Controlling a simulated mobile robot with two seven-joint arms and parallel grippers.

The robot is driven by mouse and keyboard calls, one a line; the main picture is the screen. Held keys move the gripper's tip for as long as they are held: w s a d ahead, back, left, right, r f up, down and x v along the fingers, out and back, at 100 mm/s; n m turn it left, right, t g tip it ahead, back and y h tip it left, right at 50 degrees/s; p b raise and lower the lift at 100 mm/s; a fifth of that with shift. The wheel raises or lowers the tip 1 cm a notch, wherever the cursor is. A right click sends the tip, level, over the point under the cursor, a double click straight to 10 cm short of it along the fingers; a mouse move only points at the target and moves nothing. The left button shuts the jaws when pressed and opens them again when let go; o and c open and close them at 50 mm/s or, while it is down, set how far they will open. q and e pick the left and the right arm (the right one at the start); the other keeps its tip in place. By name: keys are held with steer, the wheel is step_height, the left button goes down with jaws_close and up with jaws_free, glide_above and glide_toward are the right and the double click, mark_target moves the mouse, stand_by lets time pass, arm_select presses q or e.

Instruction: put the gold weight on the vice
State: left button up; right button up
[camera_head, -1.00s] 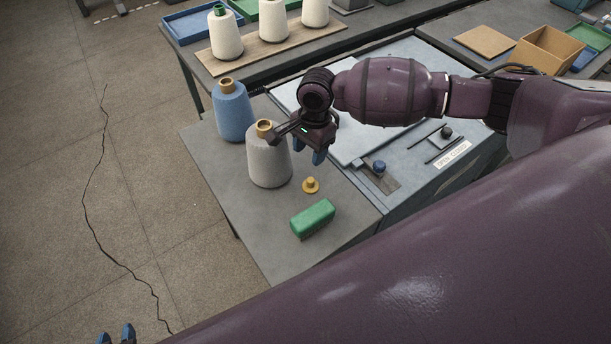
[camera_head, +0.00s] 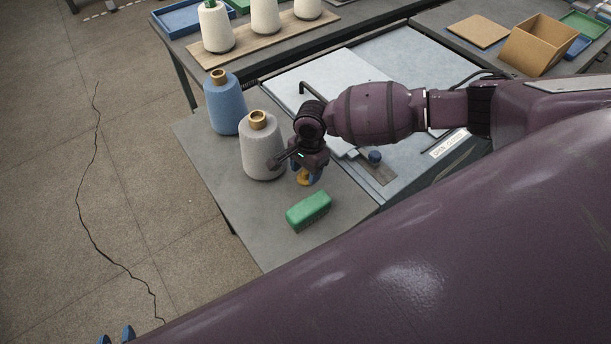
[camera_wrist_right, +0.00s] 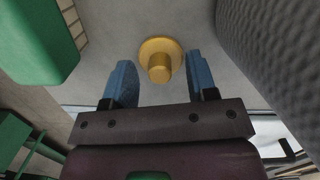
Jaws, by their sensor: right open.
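The gold weight (camera_head: 302,178), a small disc with a knob, stands on the grey table, partly hidden by my right gripper in the head view. In the right wrist view the gold weight (camera_wrist_right: 161,72) shows between and just beyond the blue fingers. My right gripper (camera_head: 308,174) is open above it, with a finger to each side and no contact visible. My left gripper (camera_head: 116,335) shows only its two blue fingertips, apart and empty, at the bottom left edge. I cannot make out a vice in these views.
A grey cone (camera_head: 262,150) stands close beside my right gripper, with a blue cone (camera_head: 224,105) behind it. A green brush-like block (camera_head: 308,211) lies in front of the weight. A blue knob (camera_head: 375,157) sits on the machine to the right.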

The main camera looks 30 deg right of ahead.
jaws_close()
steer(key=shift+r, duration=0.1)
